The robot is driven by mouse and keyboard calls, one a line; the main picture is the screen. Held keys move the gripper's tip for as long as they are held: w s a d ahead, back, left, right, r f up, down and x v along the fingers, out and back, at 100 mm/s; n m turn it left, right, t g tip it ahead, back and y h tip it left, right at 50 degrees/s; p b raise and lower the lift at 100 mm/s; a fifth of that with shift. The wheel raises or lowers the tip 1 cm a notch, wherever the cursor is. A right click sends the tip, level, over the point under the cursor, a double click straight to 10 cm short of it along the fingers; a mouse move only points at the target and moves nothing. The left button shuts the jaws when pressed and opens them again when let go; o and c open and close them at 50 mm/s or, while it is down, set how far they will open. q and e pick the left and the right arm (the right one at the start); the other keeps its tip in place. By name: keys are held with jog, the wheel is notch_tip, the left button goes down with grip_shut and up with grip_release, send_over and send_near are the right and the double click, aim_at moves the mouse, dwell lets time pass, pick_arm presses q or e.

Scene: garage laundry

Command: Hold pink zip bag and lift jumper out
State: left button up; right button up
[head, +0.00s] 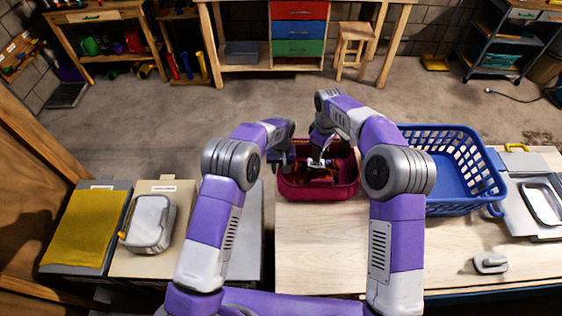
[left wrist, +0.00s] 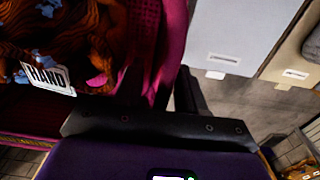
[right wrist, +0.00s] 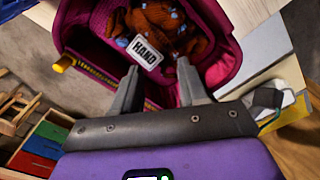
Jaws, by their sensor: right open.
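The pink zip bag (head: 340,192) stands open on the pale table edge between my arms. The jumper (head: 316,174), rust-orange with blue and pink spots and a white HAND label, lies crumpled inside it; it also shows in the right wrist view (right wrist: 168,22). My left gripper (head: 279,160) is at the bag's left wall. In the left wrist view the pink wall (left wrist: 172,45) runs between its fingers; whether they press on it is unclear. My right gripper (right wrist: 157,75) is open and empty at the bag's mouth, its fingertips near the label.
A blue basket (head: 450,172) stands right of the bag. Left are a yellow cloth (head: 85,230) on a board and a grey case (head: 148,222). The table in front of the bag (head: 320,245) is clear. A grey object (head: 490,263) lies at the right.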

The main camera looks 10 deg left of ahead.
pick_arm(q)
jog(key=shift+f, duration=0.2)
jog(key=shift+c, duration=0.3)
grip_shut()
pick_arm(e)
jog(key=shift+o, duration=0.4)
jog(key=shift+o, duration=0.4)
